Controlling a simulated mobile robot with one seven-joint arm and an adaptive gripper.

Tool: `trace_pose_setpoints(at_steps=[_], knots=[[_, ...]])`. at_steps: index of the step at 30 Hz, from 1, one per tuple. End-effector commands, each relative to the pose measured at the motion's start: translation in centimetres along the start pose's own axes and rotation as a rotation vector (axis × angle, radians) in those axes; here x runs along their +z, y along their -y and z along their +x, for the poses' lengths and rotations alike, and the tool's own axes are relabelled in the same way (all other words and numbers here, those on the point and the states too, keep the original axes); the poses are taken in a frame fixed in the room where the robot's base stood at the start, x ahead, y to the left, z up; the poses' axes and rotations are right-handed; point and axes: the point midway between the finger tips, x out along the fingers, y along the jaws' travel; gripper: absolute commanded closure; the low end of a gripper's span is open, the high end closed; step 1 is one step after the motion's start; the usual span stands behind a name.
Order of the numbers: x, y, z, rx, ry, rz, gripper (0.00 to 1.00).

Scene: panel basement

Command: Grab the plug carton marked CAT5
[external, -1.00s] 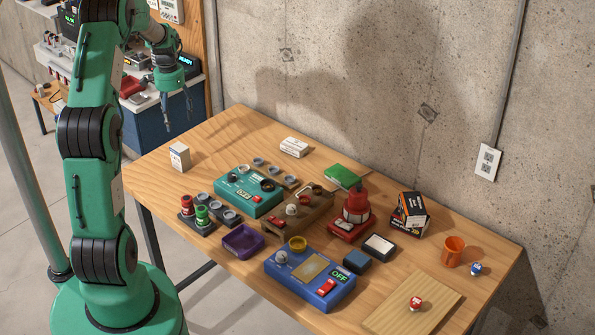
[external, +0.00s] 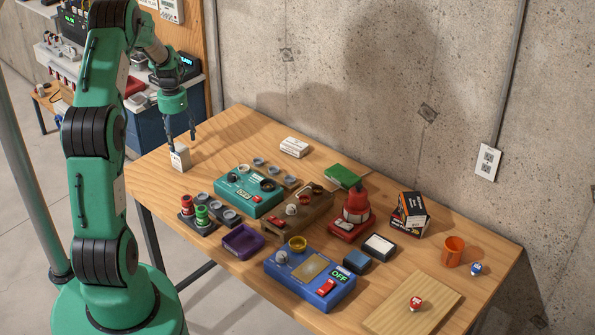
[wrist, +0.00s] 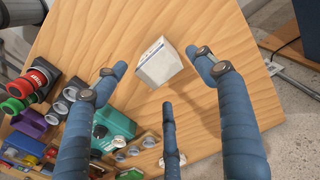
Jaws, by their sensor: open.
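A small white carton (external: 180,158) stands upright near the left end of the wooden table. It also shows in the wrist view (wrist: 158,65), with faint print that I cannot read. My gripper (external: 180,139) is open and points down at about the height of this carton's top. In the wrist view the carton appears between the spread blue fingers, with clearance on both sides. A second white carton (external: 294,147) lies flat near the wall. Its marking is too small to read, so I cannot tell which carton says CAT5.
A teal control box (external: 249,192) and a rack with red and green spools (external: 201,215) stand right of the upright carton. A purple tray (external: 242,240), a blue box (external: 310,278) and a red device (external: 352,210) lie farther right. Bare wood surrounds the carton.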

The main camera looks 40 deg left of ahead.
Motion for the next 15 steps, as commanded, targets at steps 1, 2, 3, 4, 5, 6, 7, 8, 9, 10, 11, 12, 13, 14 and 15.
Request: trace_pose_setpoints(at_steps=[1, 2, 3, 4, 5, 6, 7, 8, 9, 10, 11, 12, 13, 14, 15], knots=[[-0.01, 0.00, 0.08, 0.000, 0.000, 0.000, 0.30], [-0.01, 0.00, 0.11, 0.000, 0.000, 0.000, 0.30], [-0.01, 0.00, 0.11, 0.000, 0.000, 0.000, 0.30], [0.00, 0.00, 0.11, 0.000, 0.000, 0.000, 0.30], [0.00, 0.00, 0.11, 0.000, 0.000, 0.000, 0.30], [0.00, 0.00, 0.11, 0.000, 0.000, 0.000, 0.30], [0.00, 0.00, 0.10, 0.000, 0.000, 0.000, 0.30], [0.01, 0.00, 0.11, 0.000, 0.000, 0.000, 0.30], [0.01, 0.00, 0.11, 0.000, 0.000, 0.000, 0.30], [0.01, -0.01, 0.14, 0.000, 0.000, 0.000, 0.30], [0.02, -0.01, 0.20, 0.000, 0.000, 0.000, 0.30], [0.03, -0.02, 0.32, 0.000, 0.001, 0.000, 0.30], [0.04, -0.04, 0.46, 0.001, 0.001, 0.000, 0.30], [0.05, -0.05, 0.64, 0.001, 0.001, 0.000, 0.30], [0.07, -0.06, 0.95, 0.001, 0.001, 0.000, 0.30]])
